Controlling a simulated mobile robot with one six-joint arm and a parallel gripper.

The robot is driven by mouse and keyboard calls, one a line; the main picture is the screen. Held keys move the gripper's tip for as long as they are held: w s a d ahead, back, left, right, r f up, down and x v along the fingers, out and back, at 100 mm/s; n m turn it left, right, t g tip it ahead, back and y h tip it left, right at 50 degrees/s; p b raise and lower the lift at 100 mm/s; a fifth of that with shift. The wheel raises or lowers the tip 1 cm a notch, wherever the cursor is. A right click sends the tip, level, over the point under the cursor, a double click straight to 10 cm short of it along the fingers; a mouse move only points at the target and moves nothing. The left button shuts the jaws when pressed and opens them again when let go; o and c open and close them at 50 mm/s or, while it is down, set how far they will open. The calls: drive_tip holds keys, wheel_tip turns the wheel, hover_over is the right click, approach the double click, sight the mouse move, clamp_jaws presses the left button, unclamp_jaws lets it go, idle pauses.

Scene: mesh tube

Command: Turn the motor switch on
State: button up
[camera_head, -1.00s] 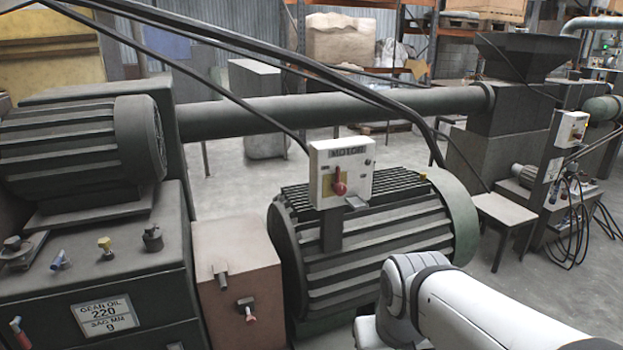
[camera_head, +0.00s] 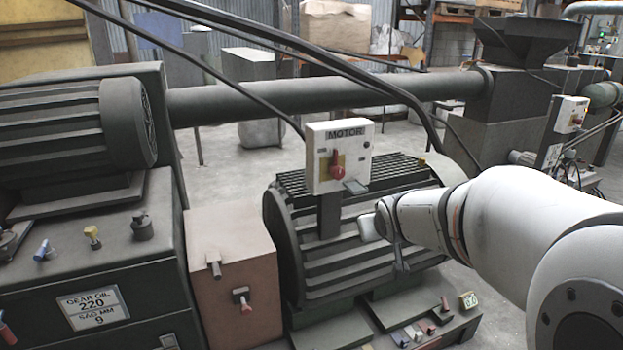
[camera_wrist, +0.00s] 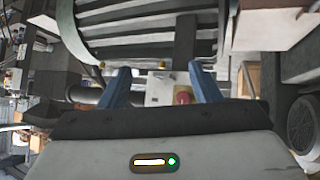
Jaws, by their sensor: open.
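The motor switch box (camera_head: 338,156), white and labelled MOTOR, stands on a dark post in front of the big ribbed motor (camera_head: 355,215). Its red switch handle (camera_head: 337,168) sits on a yellow plate and looks roughly upright. In the wrist view my gripper (camera_wrist: 158,67) has two blue fingers spread apart with nothing held. The switch box (camera_wrist: 158,90) and its red handle (camera_wrist: 183,95) show beyond and between the fingers, partly hidden by my gripper's body.
A pinkish box (camera_head: 232,262) with small valves stands left of the motor. A gear oil cabinet (camera_head: 95,270) is at far left. Black cables (camera_head: 385,90) pass above and behind the switch box. Small coloured items (camera_head: 425,330) lie below the motor.

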drive_tip(key=w+n+t+y+b, duration=0.25)
drive_tip(key=w+t, duration=0.25)
drive_tip(key=w, duration=0.9)
drive_tip(key=n+t+y+b, duration=0.1)
drive_tip(key=n+t+y, duration=0.2)
drive_tip(key=y, duration=0.2)
approach(340, 175)
drive_tip(key=x, duration=1)
drive_tip(key=shift+w+a+p, duration=0.1)
drive_tip(key=shift+w+p, duration=0.2)
